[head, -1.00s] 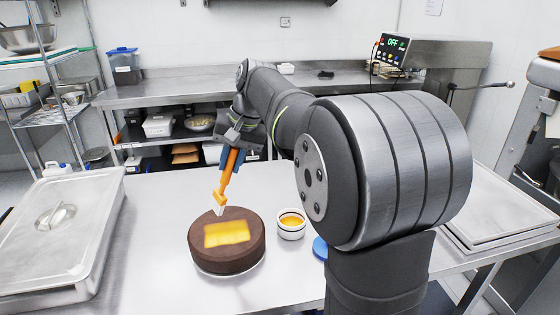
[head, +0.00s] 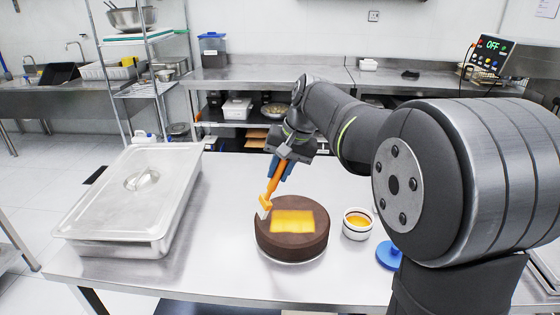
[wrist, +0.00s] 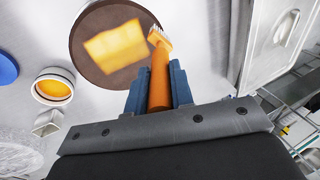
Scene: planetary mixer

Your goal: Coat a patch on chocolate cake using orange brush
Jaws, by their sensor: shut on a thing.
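A round chocolate cake (head: 292,243) stands on the steel table, with a glossy yellow coated patch (head: 292,221) on its top. My gripper (head: 281,165) is shut on the orange brush (head: 272,184) and holds it tilted, with the head down. The pale bristles (head: 263,210) are at the cake's top left rim, left of the patch; I cannot tell whether they touch. In the wrist view the blue fingers (wrist: 158,88) clasp the orange handle, and the bristles (wrist: 156,34) lie over the cake's edge beside the patch (wrist: 116,47).
A white cup of orange glaze (head: 358,223) stands right of the cake. A blue disc (head: 389,255) lies further right, near my arm. A lidded steel tray (head: 135,195) fills the table's left side. Shelves and a counter (head: 280,76) stand behind.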

